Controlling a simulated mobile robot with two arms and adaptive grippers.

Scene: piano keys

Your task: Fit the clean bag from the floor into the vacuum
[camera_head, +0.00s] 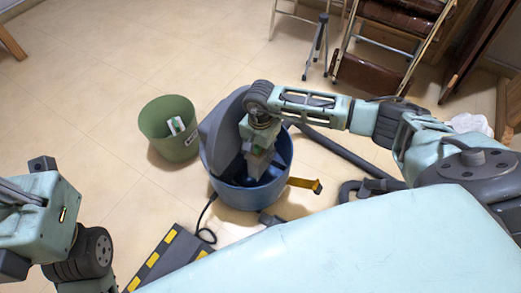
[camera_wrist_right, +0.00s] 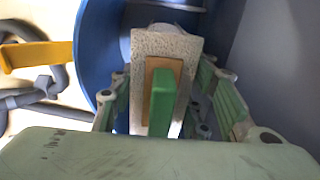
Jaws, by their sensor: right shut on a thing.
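The vacuum (camera_head: 238,196) is a blue tub with its dark grey lid (camera_head: 222,135) tipped open on the left side. My right gripper (camera_head: 257,165) reaches down into the tub from above. In the right wrist view its fingers are on both sides of a pale speckled bag (camera_wrist_right: 152,45) with a tan collar and a green tab (camera_wrist_right: 161,100), and it is shut on the bag. The blue tub wall (camera_wrist_right: 95,45) is close beside the bag. The bag's lower part and any contact with the tub's inside are hidden. My left arm shows at the lower left, its gripper out of view.
A green bin (camera_head: 170,143) with a whitish and green item (camera_head: 176,126) inside stands left of the vacuum. A yellow latch (camera_head: 306,185) sticks out to the right. A grey hose (camera_head: 345,152) lies right of the tub. A black-and-yellow edged platform (camera_head: 165,262) is in front.

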